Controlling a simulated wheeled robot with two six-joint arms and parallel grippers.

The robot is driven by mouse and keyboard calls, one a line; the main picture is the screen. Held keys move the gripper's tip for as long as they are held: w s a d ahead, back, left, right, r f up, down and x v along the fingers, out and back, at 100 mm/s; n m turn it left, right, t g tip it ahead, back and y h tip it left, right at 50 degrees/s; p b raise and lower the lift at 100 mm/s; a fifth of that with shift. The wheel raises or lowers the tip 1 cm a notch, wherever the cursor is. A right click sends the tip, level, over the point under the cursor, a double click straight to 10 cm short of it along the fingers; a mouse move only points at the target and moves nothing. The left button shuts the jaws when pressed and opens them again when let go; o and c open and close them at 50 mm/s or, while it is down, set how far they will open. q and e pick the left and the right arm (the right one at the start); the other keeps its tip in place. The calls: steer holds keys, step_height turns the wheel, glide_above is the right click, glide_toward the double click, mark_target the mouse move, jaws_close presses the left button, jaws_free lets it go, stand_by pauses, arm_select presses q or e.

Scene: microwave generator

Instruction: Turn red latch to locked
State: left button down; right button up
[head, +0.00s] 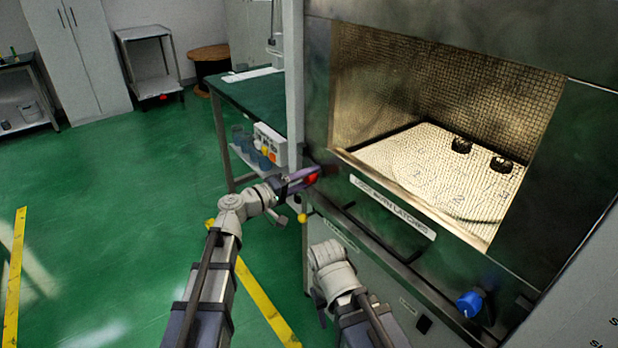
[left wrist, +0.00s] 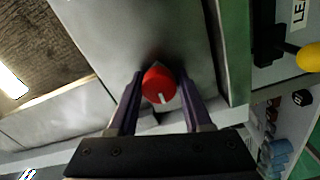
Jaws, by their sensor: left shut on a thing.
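The red latch (left wrist: 159,86) is a round red knob with a white mark on its face, set on the grey metal front of the cabinet. It also shows in the head view (head: 312,179) at the cabinet's left post. In the left wrist view the fingers of my left gripper (left wrist: 160,96) stand on either side of the knob and are shut on it. In the left wrist view the white mark points down toward the gripper's palm. In the head view my left gripper (head: 300,180) partly covers the knob. My right gripper is not seen; only part of my right arm shows.
The microwave cabinet has an open chamber (head: 440,165) with a mesh back and two dark objects inside. A blue knob (head: 469,304) sits at its lower right. A yellow knob (head: 302,218) is just below my left gripper. A green bench (head: 250,100) stands left of the cabinet.

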arm_select(q)
steer(key=m, duration=0.5)
steer(key=shift+m, duration=0.3)
stand_by(0.4)
steer(key=shift+c, duration=1.8)
jaws_free()
steer(key=v, duration=0.7)
steer(key=shift+s+a, duration=0.25)
steer(key=shift+a, duration=0.05)
